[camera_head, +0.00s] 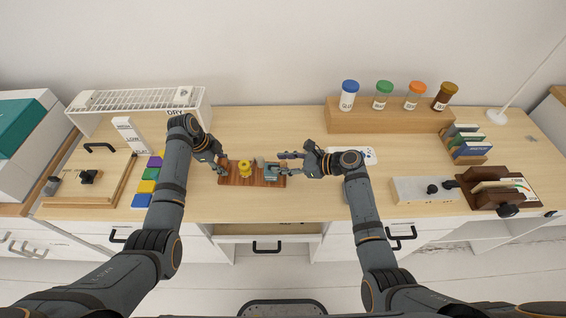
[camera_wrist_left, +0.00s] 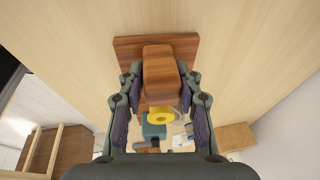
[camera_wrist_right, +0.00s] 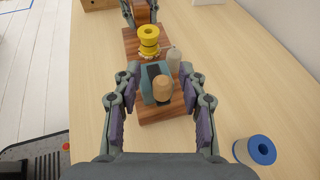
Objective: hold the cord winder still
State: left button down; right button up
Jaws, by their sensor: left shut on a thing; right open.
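The cord winder (camera_head: 232,180) is a reddish-brown wooden board lying flat on the desk. It carries a yellow spool (camera_head: 245,168), a teal block (camera_head: 271,173) and, in the right wrist view, a tan knob (camera_wrist_right: 163,88). A wooden upright block (camera_wrist_left: 160,75) stands at its left end. My left gripper (camera_head: 220,172) is shut on that block, with a finger on each side in the left wrist view. My right gripper (camera_head: 284,163) is open at the board's right end; its fingers are spread either side of the teal block and knob, apparently not gripping.
A pale peg (camera_wrist_right: 174,59) stands beside the teal block. A blue-topped white jar (camera_wrist_right: 258,151) is right of my right gripper. A wooden riser (camera_head: 390,119) with lidded jars is behind. Coloured blocks (camera_head: 146,187) lie left of my left arm. Desk in front of the board is clear.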

jog(key=shift+f, duration=0.1)
jog(key=shift+c, duration=0.4)
grip_shut()
jog(key=n+g, duration=0.1)
jog(key=w+n+g, duration=0.1)
jog(key=shift+n+g, duration=0.3)
jog(key=shift+g, duration=0.1)
jog(key=shift+w+a+n+g, duration=0.1)
jog(key=shift+w+n+g, duration=0.05)
jog(key=shift+n+g, duration=0.5)
jog(key=shift+w+a+n+g, duration=0.15)
jog(key=shift+n+g, duration=0.3)
jog(key=shift+g, duration=0.3)
jog(key=shift+d+y, duration=0.1)
jog(key=shift+y, duration=0.2)
jog(key=shift+o, duration=0.4)
grip_release()
